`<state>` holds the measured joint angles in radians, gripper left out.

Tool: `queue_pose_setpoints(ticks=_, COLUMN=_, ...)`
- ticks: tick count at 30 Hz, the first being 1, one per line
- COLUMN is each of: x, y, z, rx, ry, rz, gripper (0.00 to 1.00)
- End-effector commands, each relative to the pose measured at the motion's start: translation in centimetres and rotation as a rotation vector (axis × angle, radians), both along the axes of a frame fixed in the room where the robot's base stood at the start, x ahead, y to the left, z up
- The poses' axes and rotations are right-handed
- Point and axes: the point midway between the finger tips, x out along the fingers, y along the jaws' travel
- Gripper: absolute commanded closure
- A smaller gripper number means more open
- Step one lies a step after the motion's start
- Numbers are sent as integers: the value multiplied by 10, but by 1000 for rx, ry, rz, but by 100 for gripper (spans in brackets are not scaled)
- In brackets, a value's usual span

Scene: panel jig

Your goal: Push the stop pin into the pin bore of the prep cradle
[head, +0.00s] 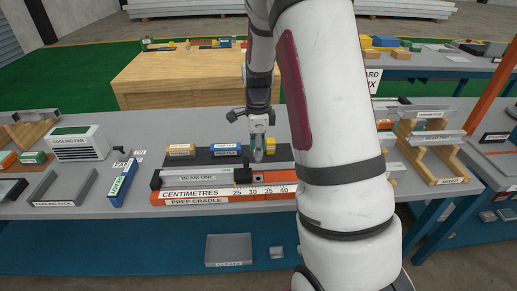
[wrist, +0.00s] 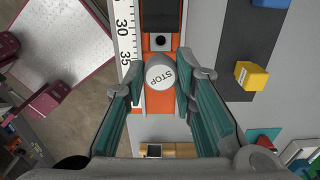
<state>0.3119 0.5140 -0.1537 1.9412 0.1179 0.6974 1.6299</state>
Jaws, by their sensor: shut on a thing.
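The stop pin shows in the wrist view as a round white cap marked STOP (wrist: 160,76). My gripper (wrist: 160,84) is shut on it, one teal finger on each side. The pin's shank and lower end are hidden under the cap. The orange prep cradle (head: 200,200) lies along the front of the bench in the head view, and its orange bed (wrist: 159,104) shows below the pin in the wrist view. A dark round hole (wrist: 160,41) in a pale square shows just above the cap; I cannot tell whether it is the pin bore. My gripper (head: 257,153) is over the cradle's right part.
The grey beam one (head: 198,178) lies in the cradle. A centimetre scale (wrist: 126,30) runs along one side. Behind the cradle, a dark mat (head: 205,154) holds a blue block (head: 228,149) and a yellow block (wrist: 251,75). My arm hides the cradle's right end.

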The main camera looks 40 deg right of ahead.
Motion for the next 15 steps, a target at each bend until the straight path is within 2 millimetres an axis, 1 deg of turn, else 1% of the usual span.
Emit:
queue_pose_setpoints(ticks=5, x=0, y=0, z=0, rx=0, ry=0, rz=3, gripper=100)
queue_pose_setpoints(ticks=8, x=0, y=0, z=-3, rx=1, ry=1, rz=1, gripper=100)
queue_pose_setpoints(ticks=15, x=1, y=0, z=-20, rx=1, ry=2, rz=1, gripper=100)
